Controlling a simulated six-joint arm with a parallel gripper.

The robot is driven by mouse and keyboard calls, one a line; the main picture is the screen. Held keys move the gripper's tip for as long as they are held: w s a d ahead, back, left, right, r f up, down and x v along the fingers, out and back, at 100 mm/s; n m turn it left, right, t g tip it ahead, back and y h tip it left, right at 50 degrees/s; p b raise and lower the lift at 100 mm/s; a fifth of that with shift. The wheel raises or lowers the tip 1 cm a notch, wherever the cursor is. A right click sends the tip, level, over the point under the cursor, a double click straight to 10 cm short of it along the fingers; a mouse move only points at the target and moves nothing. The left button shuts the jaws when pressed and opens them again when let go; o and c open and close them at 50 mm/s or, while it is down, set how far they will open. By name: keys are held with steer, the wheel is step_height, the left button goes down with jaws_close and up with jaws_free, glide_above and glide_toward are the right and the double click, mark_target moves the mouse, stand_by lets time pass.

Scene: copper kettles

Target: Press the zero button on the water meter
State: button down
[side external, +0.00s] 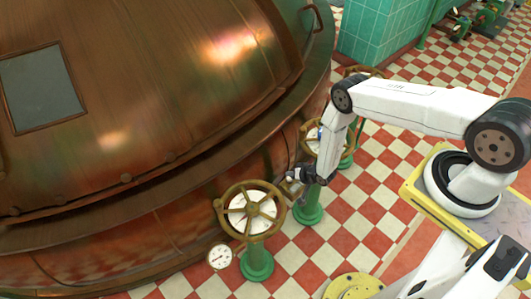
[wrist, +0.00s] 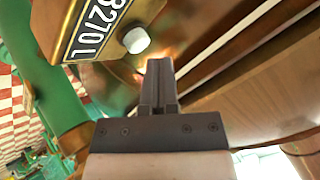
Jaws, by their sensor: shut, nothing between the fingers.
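In the wrist view, the water meter shows as a brass-coloured body with a black number plate (wrist: 95,28) at the upper left. A white round button (wrist: 136,40) sticks out beside the plate. My gripper (wrist: 159,64) is shut and empty, its fingertips just below and to the right of the button in the picture. I see no clear contact with the button. In the side view my gripper (side external: 291,176) is low beside the copper kettle, close to the handwheels. The meter and button are too small or hidden to make out there.
A brass handwheel with a white dial (side external: 250,211) stands on a green post (side external: 257,262) in front of my gripper. Another handwheel (side external: 312,152) is behind it. The copper kettle (side external: 170,90) fills the left. A small round gauge (side external: 220,256) sits low.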

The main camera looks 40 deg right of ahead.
mark_target(291, 180)
steer(key=shift+f, duration=0.2)
steer(key=shift+f, duration=0.2)
steer(key=shift+f, duration=0.5)
stand_by(1.1)
steer(key=shift+r, duration=0.1)
stand_by(0.3)
steer(key=shift+r, duration=0.85)
steer(key=shift+r, duration=0.1)
steer(key=shift+r, duration=2.4)
